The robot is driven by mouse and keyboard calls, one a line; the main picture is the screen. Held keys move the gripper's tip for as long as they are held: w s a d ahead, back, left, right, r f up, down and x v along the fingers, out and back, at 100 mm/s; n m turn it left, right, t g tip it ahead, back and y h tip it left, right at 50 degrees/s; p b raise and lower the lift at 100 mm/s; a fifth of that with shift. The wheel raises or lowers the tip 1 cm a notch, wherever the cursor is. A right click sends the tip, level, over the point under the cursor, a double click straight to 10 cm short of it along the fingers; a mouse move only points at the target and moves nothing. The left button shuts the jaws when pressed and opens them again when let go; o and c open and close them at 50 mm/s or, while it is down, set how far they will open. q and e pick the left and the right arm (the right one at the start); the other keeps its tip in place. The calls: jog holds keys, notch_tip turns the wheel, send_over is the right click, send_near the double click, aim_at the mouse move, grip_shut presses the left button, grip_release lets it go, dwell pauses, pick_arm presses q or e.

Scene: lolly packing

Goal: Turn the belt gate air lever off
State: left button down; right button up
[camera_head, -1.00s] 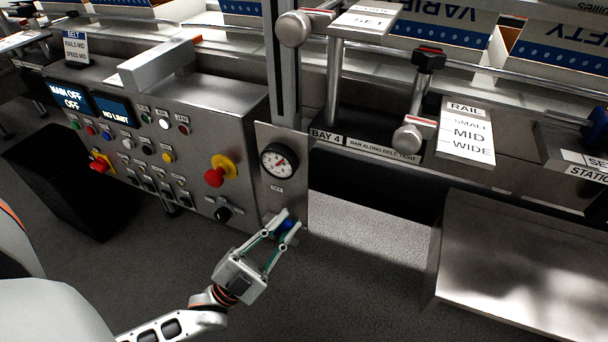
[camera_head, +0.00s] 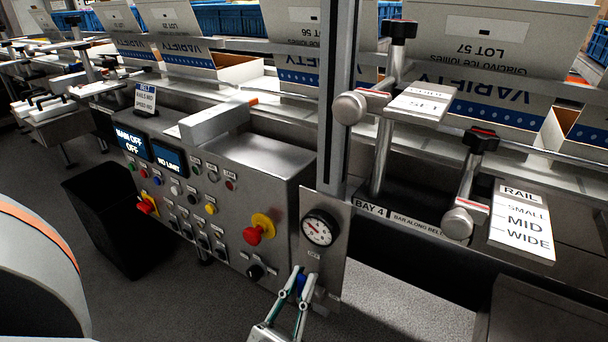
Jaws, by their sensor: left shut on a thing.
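The belt gate air lever (camera_head: 302,283) is a small blue handle low on a grey metal plate (camera_head: 335,262), below a round pressure gauge (camera_head: 319,228). My left gripper (camera_head: 299,285) comes up from the bottom edge and is shut on the blue lever, its fingers on either side of it. The fingers partly hide the lever, so its exact angle is hard to tell. My right gripper is not in view.
Left of the plate is a control panel (camera_head: 275,215) with a red stop button (camera_head: 254,235), several knobs and two displays reading OFF and NO LIMIT. A black bin (camera_head: 118,225) stands at left. Rail clamps and cartons (camera_head: 490,70) line the conveyor.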

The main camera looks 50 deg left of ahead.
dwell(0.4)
pick_arm(q)
jog(key=c, duration=2)
grip_release()
jog(key=shift+a, duration=0.1)
